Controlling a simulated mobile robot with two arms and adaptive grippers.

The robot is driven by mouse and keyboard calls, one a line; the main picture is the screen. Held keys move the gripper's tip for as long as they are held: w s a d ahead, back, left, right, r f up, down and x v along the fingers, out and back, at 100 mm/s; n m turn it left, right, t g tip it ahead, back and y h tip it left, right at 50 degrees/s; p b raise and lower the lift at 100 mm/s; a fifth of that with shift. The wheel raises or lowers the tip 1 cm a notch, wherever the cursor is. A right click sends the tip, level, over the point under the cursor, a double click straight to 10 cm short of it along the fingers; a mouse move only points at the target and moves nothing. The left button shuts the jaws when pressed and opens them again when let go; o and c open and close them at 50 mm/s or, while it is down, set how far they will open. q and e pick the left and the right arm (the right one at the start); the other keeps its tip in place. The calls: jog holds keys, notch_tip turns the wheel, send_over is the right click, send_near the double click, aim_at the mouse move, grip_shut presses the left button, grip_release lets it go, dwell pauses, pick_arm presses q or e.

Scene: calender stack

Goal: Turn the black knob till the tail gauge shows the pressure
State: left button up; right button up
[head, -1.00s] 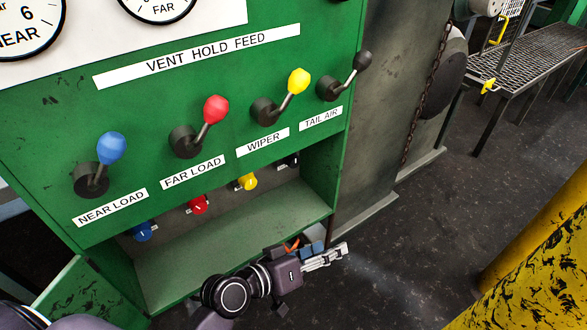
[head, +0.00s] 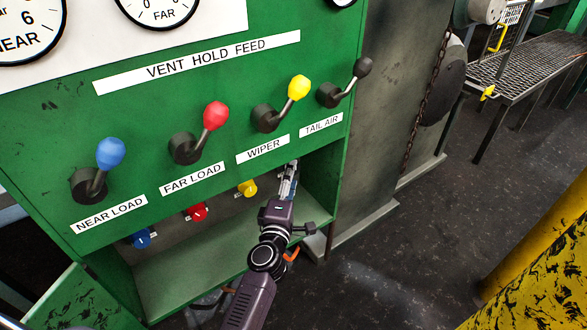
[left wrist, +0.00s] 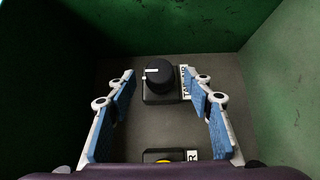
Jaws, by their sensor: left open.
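The black knob (left wrist: 158,76) shows in the left wrist view, on a dark square base with a white mark on its left side. It lies ahead of and between my left gripper's spread blue-padded fingers, which do not grip it. In the head view my left gripper (head: 291,172) reaches into the green cabinet's recess below the TAIL AIR label and hides the black knob. My right gripper is not in view.
The yellow knob (head: 247,187) is beside my left gripper, with the red knob (head: 197,211) and blue knob (head: 141,238) further left. Levers stick out above, including the black-tipped one (head: 362,68). The recess walls are close on both sides.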

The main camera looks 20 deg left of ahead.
pick_arm(q)
jog(key=w, duration=0.2)
jog(key=shift+w+a, duration=0.1)
jog(key=shift+w, duration=0.2)
jog(key=shift+w+a, duration=0.15)
jog(key=shift+w, duration=0.55)
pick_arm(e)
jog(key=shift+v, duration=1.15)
pick_arm(q)
jog(key=shift+c, duration=0.2)
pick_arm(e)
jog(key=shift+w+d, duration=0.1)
pick_arm(q)
jog(key=c, duration=1.1)
jog(key=shift+f+b, duration=0.15)
jog(key=shift+b, duration=0.3)
jog(key=shift+f+b, duration=0.15)
jog(key=shift+b, duration=0.35)
jog(key=shift+n+t+b, duration=0.3)
jog(key=shift+b, duration=0.45)
jog(key=shift+r, duration=0.25)
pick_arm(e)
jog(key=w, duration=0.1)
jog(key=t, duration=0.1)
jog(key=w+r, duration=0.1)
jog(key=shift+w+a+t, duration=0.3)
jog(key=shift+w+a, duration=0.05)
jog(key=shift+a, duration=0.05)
